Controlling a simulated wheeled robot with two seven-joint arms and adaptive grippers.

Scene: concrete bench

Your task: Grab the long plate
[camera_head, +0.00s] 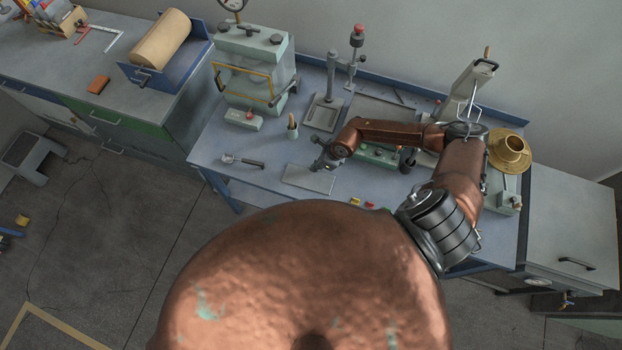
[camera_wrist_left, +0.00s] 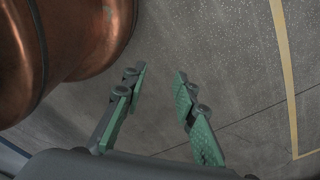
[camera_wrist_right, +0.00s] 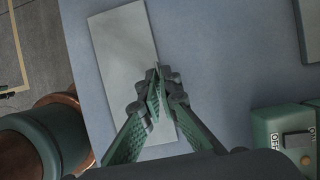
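The long plate (camera_head: 308,180) is a flat, pale grey rectangle at the front of the blue bench. It also shows in the right wrist view (camera_wrist_right: 115,45). My right gripper (camera_head: 322,164) is over the plate's far right side, pointing down. In the right wrist view its fingertips (camera_wrist_right: 159,88) are drawn together at the plate's right long edge. I cannot tell whether they touch the plate or have its edge between them. My left gripper (camera_wrist_left: 160,85) is open and empty over the floor, beside my copper body; the head view does not show it.
A screwdriver-like tool (camera_head: 243,161) lies left of the plate, and a small cup with a tool (camera_head: 292,131) stands behind. A green switch box (camera_head: 376,155) is close on the right; its switches show in the right wrist view (camera_wrist_right: 298,140).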

